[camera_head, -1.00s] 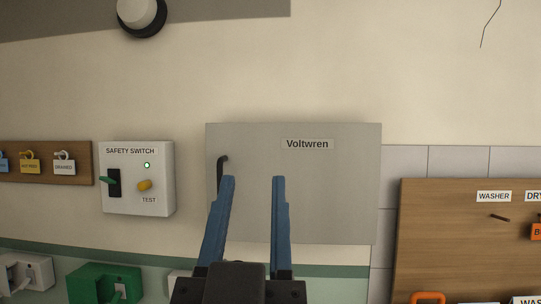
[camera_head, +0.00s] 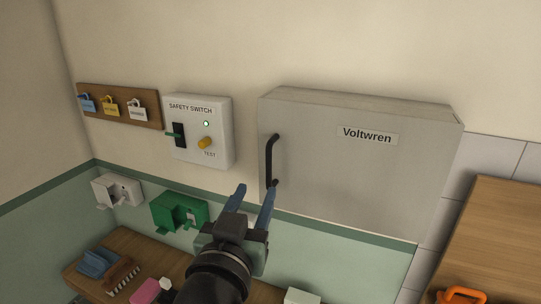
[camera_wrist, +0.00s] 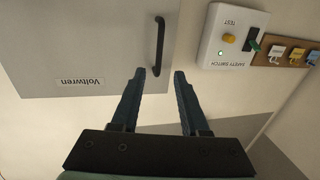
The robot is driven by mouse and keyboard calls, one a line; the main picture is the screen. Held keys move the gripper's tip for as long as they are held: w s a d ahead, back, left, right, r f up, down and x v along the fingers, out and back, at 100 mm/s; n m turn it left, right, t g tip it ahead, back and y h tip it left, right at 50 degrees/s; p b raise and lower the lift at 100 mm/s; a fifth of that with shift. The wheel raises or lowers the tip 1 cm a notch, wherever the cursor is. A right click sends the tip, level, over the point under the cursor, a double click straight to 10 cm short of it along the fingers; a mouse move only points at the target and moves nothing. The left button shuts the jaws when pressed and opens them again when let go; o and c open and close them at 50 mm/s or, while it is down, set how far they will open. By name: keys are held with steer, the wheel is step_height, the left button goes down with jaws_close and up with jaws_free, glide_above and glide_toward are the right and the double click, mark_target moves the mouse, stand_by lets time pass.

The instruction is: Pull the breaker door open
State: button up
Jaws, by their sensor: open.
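The breaker door (camera_head: 350,165) is the flat grey front of a wall box labelled Voltwren, and it looks shut. Its black bar handle (camera_head: 271,160) stands upright near the door's left edge. My gripper (camera_head: 255,190) has blue fingers and is open and empty, in front of the wall just below the handle's lower end. My gripper (camera_wrist: 160,73) does not appear to be around the handle. The door (camera_wrist: 85,50) fills the upper left there.
A safety switch box (camera_head: 198,132) is on the wall left of the breaker box. A green lockout device (camera_head: 178,212) and other items are at a wooden bench (camera_head: 130,250) below. A wooden board (camera_head: 490,240) is at right.

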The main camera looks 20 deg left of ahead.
mark_target(268, 166)
steer(key=w+p, duration=0.1)
steer(key=w, duration=0.2)
steer(key=w+a+p, duration=0.1)
steer(key=w, duration=0.3)
steer(key=w+p, duration=0.1)
steer(key=w, duration=0.2)
steer(key=shift+w+a+p, duration=0.25)
steer(key=shift+a+p, duration=0.05)
jaws_close()
stand_by(1.0)
